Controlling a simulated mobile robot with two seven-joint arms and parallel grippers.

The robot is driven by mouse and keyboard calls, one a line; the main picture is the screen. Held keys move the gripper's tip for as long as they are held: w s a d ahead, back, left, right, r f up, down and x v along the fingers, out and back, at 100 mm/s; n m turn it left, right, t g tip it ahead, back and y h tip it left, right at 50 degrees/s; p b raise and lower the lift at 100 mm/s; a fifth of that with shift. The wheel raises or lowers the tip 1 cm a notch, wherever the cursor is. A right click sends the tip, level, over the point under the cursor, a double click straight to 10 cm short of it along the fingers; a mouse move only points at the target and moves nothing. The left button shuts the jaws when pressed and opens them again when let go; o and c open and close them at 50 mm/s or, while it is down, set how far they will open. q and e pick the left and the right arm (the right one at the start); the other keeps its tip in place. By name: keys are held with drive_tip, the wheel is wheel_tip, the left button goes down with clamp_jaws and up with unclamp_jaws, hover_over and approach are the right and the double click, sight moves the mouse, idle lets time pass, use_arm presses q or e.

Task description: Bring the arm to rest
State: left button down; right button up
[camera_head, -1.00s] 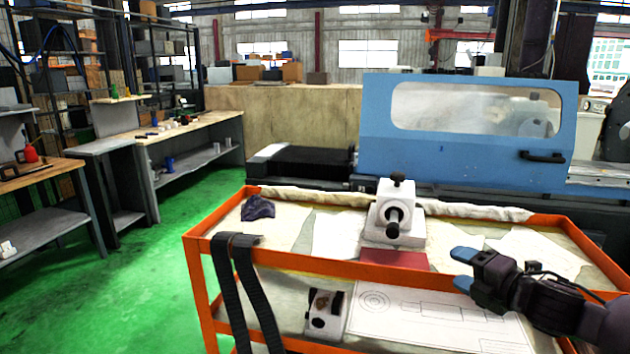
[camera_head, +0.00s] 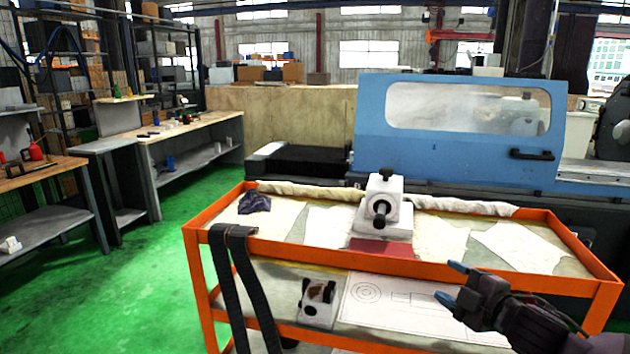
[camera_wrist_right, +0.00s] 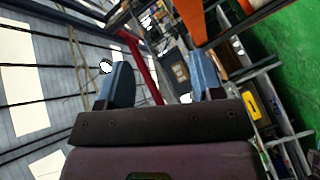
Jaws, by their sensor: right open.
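My right gripper (camera_head: 451,284) is open and empty, in front of the right part of the orange cart (camera_head: 530,278) in the head view. Its two blue fingertips stand apart, and nothing is between them. In the right wrist view the gripper (camera_wrist_right: 160,82) also shows two spread blue fingers, with only the distant hall and its roof beyond them. My right arm comes in from the lower right corner of the head view. My left gripper is not in view.
A smaller white block (camera_head: 318,302) and a drawing are on the lower shelf. The blue grinder (camera_head: 450,165) stands behind. Green floor is free at left.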

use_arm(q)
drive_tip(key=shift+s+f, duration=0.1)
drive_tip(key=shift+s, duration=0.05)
use_arm(e)
drive_tip(key=s+d+f+m+g+h, duration=0.1)
drive_tip(key=s+f+m+g+h, duration=0.2)
drive_tip(key=s+f+m, duration=1.4)
drive_tip(key=s+f+h, duration=0.4)
drive_tip(key=s+f, duration=0.8)
drive_tip(key=f, duration=0.1)
drive_tip(key=shift+s+d+g, duration=0.15)
drive_tip(key=shift+s+g, duration=0.15)
drive_tip(key=shift+g, duration=0.1)
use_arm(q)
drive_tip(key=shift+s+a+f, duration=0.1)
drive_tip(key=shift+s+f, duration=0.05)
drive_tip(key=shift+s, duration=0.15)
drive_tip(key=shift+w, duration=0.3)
use_arm(e)
drive_tip(key=shift+o, duration=0.5)
